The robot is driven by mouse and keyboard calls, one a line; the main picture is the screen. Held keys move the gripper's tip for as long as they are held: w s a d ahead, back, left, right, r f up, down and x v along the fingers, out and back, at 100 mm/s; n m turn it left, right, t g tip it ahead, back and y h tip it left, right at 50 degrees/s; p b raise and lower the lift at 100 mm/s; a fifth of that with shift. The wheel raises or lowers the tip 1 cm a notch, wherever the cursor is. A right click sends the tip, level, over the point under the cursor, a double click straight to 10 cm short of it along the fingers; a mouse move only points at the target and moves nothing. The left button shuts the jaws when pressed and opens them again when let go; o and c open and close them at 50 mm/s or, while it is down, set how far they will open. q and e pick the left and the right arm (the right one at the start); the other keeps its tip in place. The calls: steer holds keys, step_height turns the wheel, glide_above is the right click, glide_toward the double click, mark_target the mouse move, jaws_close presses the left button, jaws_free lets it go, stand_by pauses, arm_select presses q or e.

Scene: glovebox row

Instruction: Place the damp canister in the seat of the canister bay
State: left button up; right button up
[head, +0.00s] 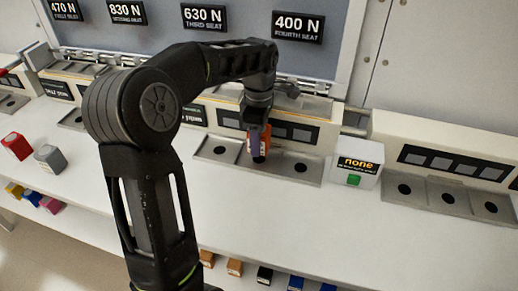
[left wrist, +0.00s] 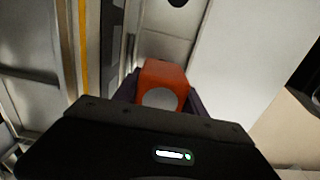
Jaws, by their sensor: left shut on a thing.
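My left gripper (head: 258,145) is shut on an orange canister (head: 266,139), upright over the middle of a grey bay plate (head: 230,163). In the left wrist view the orange-red canister (left wrist: 165,73) shows a round grey disc on its face, between the dark fingers (left wrist: 165,98). The plate has a dark round seat at the left (head: 220,150) and another at the right (head: 300,168). The gripper and canister hide the plate's middle, so I cannot tell if the canister touches it. Nothing visible marks the canister as damp. My right gripper is not in view.
A white box reading "none" (head: 358,163) with a green button stands right of the plate. Another bay (head: 450,197) lies further right. The front counter (head: 300,225) is clear.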

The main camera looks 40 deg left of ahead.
arm_select(q)
steer(key=shift+f, duration=1.85)
steer(key=shift+f, duration=0.2)
steer(key=o, duration=1.2)
steer(key=shift+c, duration=0.2)
steer(key=shift+r, duration=0.15)
